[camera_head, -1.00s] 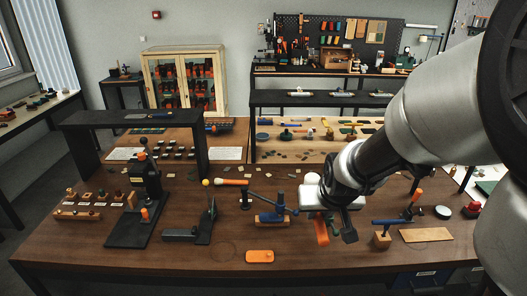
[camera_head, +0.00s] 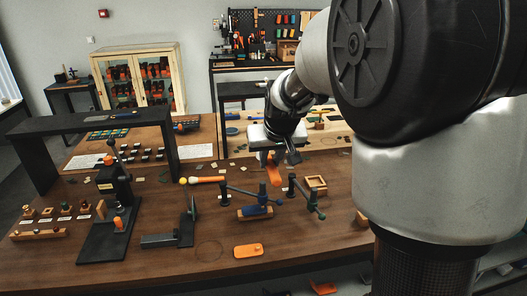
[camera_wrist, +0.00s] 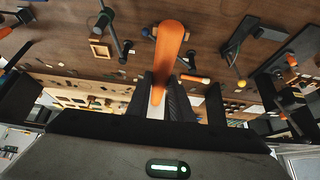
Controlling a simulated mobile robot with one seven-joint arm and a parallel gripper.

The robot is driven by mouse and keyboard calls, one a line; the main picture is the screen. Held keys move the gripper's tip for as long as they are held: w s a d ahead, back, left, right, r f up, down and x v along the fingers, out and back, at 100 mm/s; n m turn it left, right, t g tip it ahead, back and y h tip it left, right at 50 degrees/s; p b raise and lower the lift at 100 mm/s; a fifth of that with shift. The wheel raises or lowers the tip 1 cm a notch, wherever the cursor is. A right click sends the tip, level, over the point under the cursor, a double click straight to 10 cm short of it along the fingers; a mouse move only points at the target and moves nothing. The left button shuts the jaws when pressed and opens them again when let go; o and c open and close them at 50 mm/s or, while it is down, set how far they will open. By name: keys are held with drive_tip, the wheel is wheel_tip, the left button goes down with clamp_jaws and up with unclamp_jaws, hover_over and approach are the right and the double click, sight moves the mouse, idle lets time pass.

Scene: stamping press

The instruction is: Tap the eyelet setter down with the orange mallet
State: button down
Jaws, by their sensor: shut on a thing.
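My gripper (camera_head: 275,150) is shut on an orange tool, taken as the orange mallet (camera_head: 273,169), and holds it above the brown table (camera_head: 190,255). In the wrist view the mallet (camera_wrist: 170,45) sticks out from between the fingers (camera_wrist: 170,95), its gripped end hidden by them. Below it in the head view stands a blue fixture with a dark arm (camera_head: 262,200) on a wooden block. I cannot tell which piece is the eyelet setter.
A black press (camera_head: 115,205) stands at left, with a low black bracket (camera_head: 168,240) beside it. A flat orange piece (camera_head: 248,250) lies near the front edge. A black bridge (camera_head: 90,122) spans the back left.

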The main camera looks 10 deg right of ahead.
drive_tip(key=shift+f, duration=0.1)
drive_tip(key=shift+f+b, duration=1.9)
drive_tip(key=shift+f, duration=0.1)
drive_tip(key=shift+a+f, duration=0.1)
drive_tip(key=shift+f, duration=0.05)
drive_tip(key=shift+b, duration=0.45)
